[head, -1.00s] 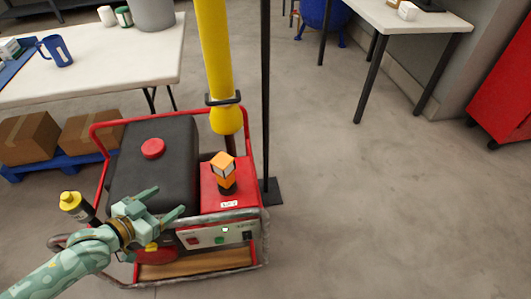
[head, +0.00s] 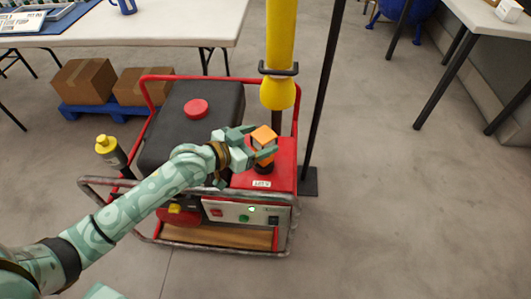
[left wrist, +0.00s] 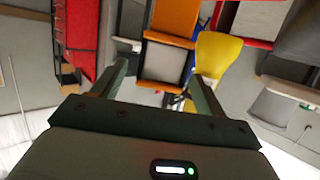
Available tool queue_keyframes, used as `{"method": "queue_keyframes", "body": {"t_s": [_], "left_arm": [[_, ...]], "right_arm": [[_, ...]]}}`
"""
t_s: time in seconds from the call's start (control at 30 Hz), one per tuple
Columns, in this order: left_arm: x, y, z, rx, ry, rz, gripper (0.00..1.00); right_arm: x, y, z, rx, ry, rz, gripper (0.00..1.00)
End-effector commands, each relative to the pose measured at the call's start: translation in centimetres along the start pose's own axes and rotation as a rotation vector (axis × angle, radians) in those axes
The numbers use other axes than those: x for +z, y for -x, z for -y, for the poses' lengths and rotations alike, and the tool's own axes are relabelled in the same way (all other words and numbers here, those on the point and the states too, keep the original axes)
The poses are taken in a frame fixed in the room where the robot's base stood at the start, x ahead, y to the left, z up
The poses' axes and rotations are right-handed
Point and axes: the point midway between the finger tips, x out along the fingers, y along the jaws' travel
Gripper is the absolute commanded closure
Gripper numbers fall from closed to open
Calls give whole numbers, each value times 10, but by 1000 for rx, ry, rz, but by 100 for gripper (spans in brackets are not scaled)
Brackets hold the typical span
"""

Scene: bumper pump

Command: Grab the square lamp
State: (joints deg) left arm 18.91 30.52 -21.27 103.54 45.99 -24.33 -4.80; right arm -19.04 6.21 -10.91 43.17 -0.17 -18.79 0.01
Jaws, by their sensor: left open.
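The square lamp (head: 264,136) is an orange cube with a dark base, on the red top of the generator (head: 283,178). My left gripper (head: 261,143) is open at the lamp, with its fingers on either side of it in the head view and partly covering it. In the left wrist view the lamp's orange frame and grey pane (left wrist: 164,62) show between the open fingers (left wrist: 164,72). I cannot tell whether a finger touches it. My right gripper is not in view.
A yellow hanging tube (head: 280,50) and a black post (head: 322,90) stand close behind the lamp. A red cap (head: 196,109) sits on the black tank. A yellow-capped bottle (head: 110,152) is at the left. The floor to the right is clear.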

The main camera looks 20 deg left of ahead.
Motion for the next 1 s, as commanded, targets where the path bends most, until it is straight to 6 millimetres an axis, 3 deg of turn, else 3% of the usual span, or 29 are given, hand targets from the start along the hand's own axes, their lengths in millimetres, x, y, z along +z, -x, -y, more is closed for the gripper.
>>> {"method": "queue_keyframes", "body": {"t_s": [0.03, 0.13, 0.4, 0.67, 1.0], "left_arm": [[8, -11, 0, 1, 5, 4, 27], [6, -22, 0, 0, 3, 3, 27], [1, -24, 0, -1, -1, 1, 27], [2, -24, 0, -1, -1, 2, 100], [-5, -22, 0, -2, -2, -1, 100]], "right_arm": [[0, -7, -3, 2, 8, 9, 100], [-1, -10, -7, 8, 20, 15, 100], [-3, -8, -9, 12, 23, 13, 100], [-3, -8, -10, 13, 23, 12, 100], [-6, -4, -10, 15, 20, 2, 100]]}}
